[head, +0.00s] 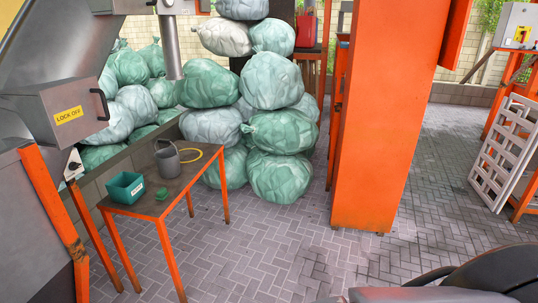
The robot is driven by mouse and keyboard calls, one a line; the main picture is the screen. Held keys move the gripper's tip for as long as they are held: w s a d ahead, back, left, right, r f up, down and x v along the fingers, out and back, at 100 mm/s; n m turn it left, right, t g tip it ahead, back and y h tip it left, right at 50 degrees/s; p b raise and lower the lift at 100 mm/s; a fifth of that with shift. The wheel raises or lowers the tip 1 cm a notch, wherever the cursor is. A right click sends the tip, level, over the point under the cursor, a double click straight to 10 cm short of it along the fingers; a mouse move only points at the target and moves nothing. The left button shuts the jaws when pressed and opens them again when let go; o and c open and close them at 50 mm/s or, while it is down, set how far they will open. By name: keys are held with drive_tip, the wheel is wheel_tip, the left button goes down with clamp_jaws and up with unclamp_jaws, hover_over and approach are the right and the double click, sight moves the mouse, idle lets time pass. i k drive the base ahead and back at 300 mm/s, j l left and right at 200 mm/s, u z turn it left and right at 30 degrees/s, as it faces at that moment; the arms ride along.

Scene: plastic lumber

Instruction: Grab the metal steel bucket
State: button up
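The grey metal bucket (168,163) stands upright on a small table with orange legs (155,206), left of the middle in the head view. Its thin handle rises above the rim. Part of my own body shows dark and blurred at the bottom right corner. My gripper's fingers cannot be made out, and nothing of mine is near the bucket.
An orange pillar (383,130) stands to the right. The paved floor (270,250) in front is clear.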

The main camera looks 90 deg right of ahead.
sight(167, 160)
drive_tip(key=z, duration=2.25)
drive_tip(key=i, duration=1.15)
drive_tip(key=i+j, duration=0.15)
drive_tip(key=i, duration=0.95)
drive_tip(key=l+z, duration=0.05)
